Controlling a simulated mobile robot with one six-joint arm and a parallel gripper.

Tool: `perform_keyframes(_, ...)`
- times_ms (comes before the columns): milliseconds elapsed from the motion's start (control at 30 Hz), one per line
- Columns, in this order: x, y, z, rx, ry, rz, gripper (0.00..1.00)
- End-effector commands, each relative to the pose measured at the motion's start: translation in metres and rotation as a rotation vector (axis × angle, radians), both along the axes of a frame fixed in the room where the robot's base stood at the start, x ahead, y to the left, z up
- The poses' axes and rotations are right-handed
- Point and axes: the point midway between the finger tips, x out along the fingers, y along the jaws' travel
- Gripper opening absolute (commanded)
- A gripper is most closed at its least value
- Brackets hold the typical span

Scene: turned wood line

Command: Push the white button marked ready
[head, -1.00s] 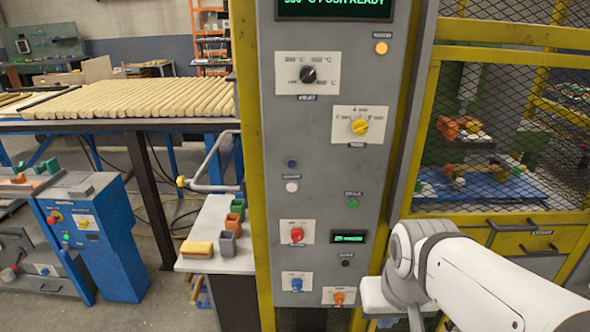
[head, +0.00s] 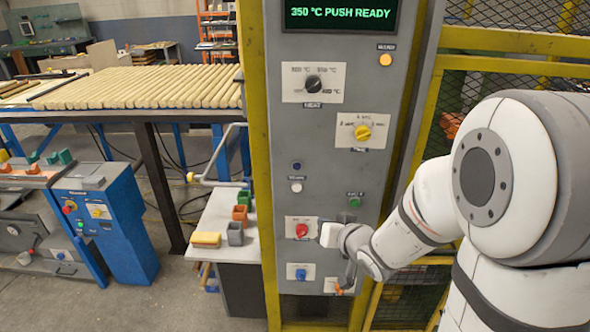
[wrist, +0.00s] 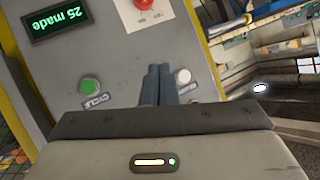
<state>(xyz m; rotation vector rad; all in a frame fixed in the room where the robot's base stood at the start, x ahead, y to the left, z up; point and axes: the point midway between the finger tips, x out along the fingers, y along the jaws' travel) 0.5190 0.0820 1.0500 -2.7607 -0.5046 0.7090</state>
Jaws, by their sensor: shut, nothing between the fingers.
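The white button (head: 296,187) is on the grey control panel (head: 325,215), below a dark blue button, with a small label too small to read. It also shows in the wrist view (wrist: 184,76), just right of my fingers, its label partly hidden. My gripper (wrist: 160,72) is shut and empty, its two fingers side by side between the green button and the white button. I cannot tell whether the fingertips touch the panel. In the head view my wrist is in front of the panel's lower right, and the fingertips are not clear.
The display (head: 342,13) reads "350 °C PUSH READY". A green button (wrist: 90,86) marked cycle and a red knob (wrist: 144,4) are close to my fingers. More knobs are above and below. A yellow mesh guard (head: 515,60) stands right, a small table (head: 213,215) left.

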Motion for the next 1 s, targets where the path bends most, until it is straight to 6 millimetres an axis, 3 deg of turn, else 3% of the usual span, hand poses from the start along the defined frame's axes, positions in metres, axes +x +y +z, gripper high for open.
perform_keyframes(100,-0.002,0.030,0.009,0.157,-0.042,0.098,0.00)
perform_keyframes(300,-0.012,0.058,0.020,0.345,-0.073,0.206,0.00)
perform_keyframes(767,-0.014,0.063,0.023,0.390,-0.078,0.232,0.00)
perform_keyframes(1000,0.003,0.062,0.024,0.389,-0.079,0.231,0.00)
